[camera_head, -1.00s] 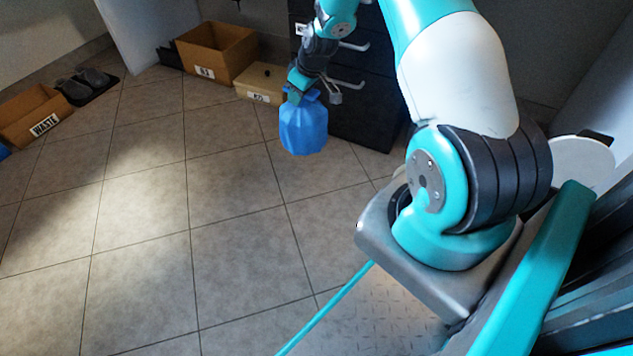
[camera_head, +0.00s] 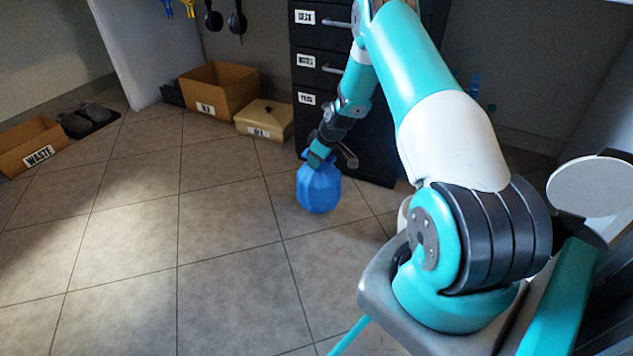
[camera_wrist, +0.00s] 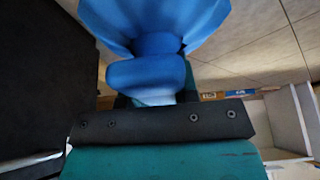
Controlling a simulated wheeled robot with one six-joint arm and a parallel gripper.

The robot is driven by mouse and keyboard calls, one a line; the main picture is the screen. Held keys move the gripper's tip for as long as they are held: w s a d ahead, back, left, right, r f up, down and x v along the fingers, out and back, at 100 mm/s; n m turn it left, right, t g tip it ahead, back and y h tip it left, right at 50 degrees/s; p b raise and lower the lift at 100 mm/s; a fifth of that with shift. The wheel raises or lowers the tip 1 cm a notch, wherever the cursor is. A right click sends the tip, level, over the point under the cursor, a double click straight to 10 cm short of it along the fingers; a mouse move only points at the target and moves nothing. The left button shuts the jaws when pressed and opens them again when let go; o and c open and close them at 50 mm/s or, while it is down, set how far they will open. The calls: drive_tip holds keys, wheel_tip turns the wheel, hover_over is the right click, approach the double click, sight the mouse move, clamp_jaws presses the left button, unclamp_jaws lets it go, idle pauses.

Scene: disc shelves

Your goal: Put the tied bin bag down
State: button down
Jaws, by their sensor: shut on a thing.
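The tied bin bag (camera_head: 319,190) is blue and faceted, with a knotted neck at its top. My gripper (camera_head: 318,158) is shut on the neck, and the bag hangs upright below it in front of the drawer cabinet. In the wrist view the bag (camera_wrist: 155,18) fills the top middle, its knot (camera_wrist: 147,73) lying at my gripper (camera_wrist: 155,100). The fingertips are mostly hidden by the knot. I cannot tell from the head view whether the bag's underside touches the floor.
A black drawer cabinet (camera_head: 318,88) stands right behind my gripper. A lidded box (camera_head: 264,121), an open cardboard box (camera_head: 218,92) and a box marked WASTE (camera_head: 34,146) stand along the back. Shoes (camera_head: 85,117) lie on a dark mat. The tiled floor (camera_head: 150,225) in front is clear.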

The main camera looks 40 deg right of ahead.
sight(316, 172)
drive_tip(key=shift+f+b, duration=1.3)
drive_tip(key=shift+f, duration=1.3)
drive_tip(key=shift+f, duration=0.15)
drive_tip(key=c, duration=0.9)
unclamp_jaws()
